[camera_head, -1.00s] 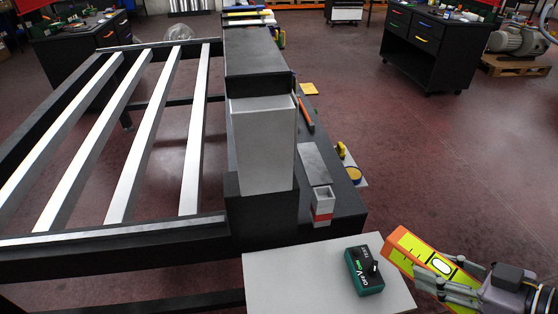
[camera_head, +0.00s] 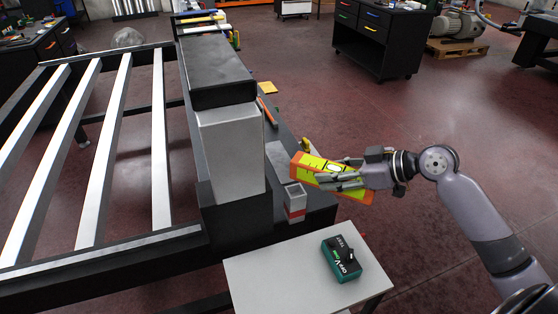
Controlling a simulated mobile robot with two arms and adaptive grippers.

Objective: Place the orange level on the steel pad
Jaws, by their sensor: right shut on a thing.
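The orange level (camera_head: 309,171), with a yellow-green face and a vial, is held by my right gripper (camera_head: 336,172), which is shut on it. The level is tilted and appears above the right edge of the black ledge. A flat grey plate (camera_head: 277,155), which looks like the steel pad, lies on the ledge just left of the level. The level's end comes close to the plate in the picture; I cannot tell the height between them. The gripper's fingers hide part of the level. My left gripper is not in view.
A small grey box with a red band (camera_head: 295,203) stands in front of the plate. A large grey block (camera_head: 231,155) rises to its left. A green tester (camera_head: 341,259) sits on a pale side table (camera_head: 262,283). An orange-handled tool (camera_head: 267,111) lies behind.

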